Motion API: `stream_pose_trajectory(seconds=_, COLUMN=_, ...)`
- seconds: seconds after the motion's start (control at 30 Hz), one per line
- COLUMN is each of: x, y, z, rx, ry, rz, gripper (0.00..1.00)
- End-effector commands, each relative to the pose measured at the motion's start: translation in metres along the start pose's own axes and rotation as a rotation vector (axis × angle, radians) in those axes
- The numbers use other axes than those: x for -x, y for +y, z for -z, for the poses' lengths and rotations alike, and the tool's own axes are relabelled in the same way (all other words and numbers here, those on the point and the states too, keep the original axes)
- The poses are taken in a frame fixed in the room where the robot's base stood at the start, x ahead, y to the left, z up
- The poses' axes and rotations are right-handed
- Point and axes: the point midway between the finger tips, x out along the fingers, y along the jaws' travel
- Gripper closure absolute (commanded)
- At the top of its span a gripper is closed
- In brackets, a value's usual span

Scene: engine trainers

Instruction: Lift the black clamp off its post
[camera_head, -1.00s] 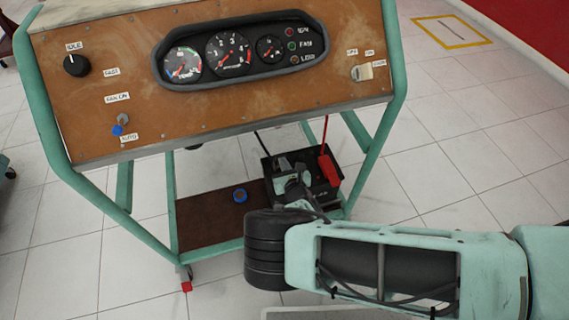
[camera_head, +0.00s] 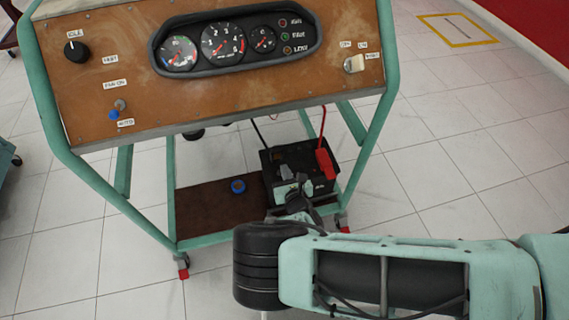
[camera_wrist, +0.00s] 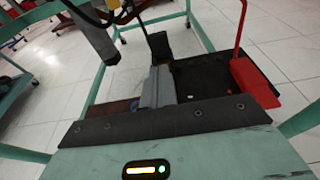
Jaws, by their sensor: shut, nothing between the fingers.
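The black clamp (camera_wrist: 159,47) stands upright at the far left corner of the black battery (camera_wrist: 205,72), with a black cable rising from it. The battery also shows in the head view (camera_head: 318,183), on the lower shelf of the trainer. The post under the black clamp is hidden. My gripper (camera_wrist: 158,72) is shut and empty. In the wrist view its grey fingers point toward the black clamp and cover part of the battery's left side. In the head view my gripper (camera_head: 284,173) is over the battery's near left part; I cannot tell whether it touches anything.
A red clamp (camera_head: 325,163) with a red cable is on the battery's right side. A blue-capped item (camera_head: 238,186) lies on the brown shelf (camera_head: 205,208). Open floor lies right.

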Motion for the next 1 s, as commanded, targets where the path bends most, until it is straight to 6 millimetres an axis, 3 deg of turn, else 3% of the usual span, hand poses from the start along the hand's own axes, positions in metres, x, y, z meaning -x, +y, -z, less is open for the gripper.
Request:
stream_pose_trajectory(seconds=0.2, x=0.038, y=0.0, z=-0.009, rx=0.003, ry=0.002, rz=-0.002, gripper=1.0)
stream_pose_trajectory(seconds=0.4, x=0.057, y=0.0, z=-0.012, rx=0.001, ry=0.001, rz=0.0, gripper=1.0)
stream_pose_trajectory(seconds=1.0, x=0.06, y=0.0, z=-0.012, rx=0.001, ry=0.002, rz=0.0, gripper=1.0)
